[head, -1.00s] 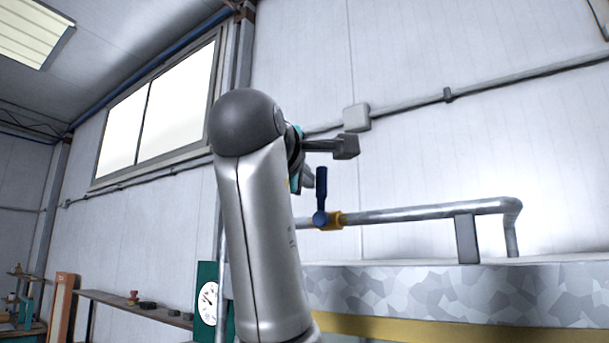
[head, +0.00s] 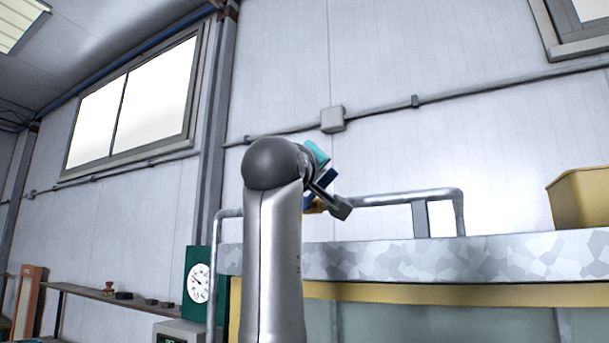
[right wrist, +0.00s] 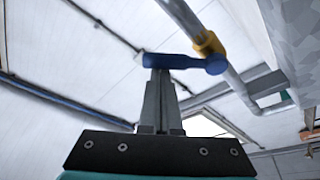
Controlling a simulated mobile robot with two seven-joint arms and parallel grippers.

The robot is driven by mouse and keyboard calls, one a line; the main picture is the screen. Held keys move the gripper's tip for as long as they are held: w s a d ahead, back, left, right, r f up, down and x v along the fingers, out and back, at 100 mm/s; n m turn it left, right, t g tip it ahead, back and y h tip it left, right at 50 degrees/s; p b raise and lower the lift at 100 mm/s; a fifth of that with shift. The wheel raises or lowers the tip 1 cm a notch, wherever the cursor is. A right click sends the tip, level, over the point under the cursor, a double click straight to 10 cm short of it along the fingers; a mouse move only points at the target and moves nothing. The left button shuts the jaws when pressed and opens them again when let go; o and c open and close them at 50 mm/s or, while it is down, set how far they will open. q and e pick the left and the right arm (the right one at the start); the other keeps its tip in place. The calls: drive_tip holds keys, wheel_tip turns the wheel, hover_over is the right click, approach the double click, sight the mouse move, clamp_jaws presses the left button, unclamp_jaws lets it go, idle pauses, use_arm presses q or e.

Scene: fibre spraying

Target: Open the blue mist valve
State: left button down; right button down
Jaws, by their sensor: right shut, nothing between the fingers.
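The blue mist valve has a blue lever, seen in the right wrist view (right wrist: 178,61), and a yellow body (right wrist: 208,44) on a grey pipe. In the head view the lever (head: 328,180) is partly hidden behind my right arm and appears tilted. My right gripper (right wrist: 158,78) is shut and empty. Its fingertips are right at the lever's side, close to its free end; I cannot tell for sure whether they touch. In the head view the right gripper (head: 340,208) points down to the right in front of the pipe. My left gripper is not in view.
The pipe (head: 400,198) runs above a grey mottled ledge (head: 400,258) with a yellow band below. A yellow bin (head: 582,198) stands on the right. A green panel with a dial gauge (head: 198,283) and a shelf (head: 125,300) are on the left.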

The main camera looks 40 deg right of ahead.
sight(328, 186)
drive_tip(key=shift+s+d+f+m+g+h+b, duration=0.15)
drive_tip(key=shift+s+f+m+h+b, duration=0.1)
drive_tip(key=shift+m, duration=0.35)
drive_tip(key=shift+s+f+m+g+h+b, duration=0.15)
drive_tip(key=shift+f+m+h, duration=0.1)
drive_tip(key=shift+m, duration=0.35)
drive_tip(key=shift+s+f+m, duration=0.1)
drive_tip(key=shift+f+m, duration=0.05)
drive_tip(key=shift+m, duration=0.55)
drive_tip(key=m, duration=0.1)
drive_tip(key=f+m+g+h, duration=0.1)
drive_tip(key=m, duration=0.1)
drive_tip(key=s+m+g+b, duration=0.1)
drive_tip(key=m, duration=0.1)
drive_tip(key=shift+d+f+h, duration=0.25)
drive_tip(key=shift+f+h, duration=0.05)
drive_tip(key=shift+f, duration=0.05)
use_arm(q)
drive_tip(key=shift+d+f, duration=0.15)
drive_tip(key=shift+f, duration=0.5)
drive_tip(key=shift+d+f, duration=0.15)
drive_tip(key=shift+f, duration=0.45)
use_arm(e)
drive_tip(key=shift+s+f+m+g, duration=0.2)
drive_tip(key=shift+f+m+g, duration=0.1)
drive_tip(key=shift+f, duration=0.1)
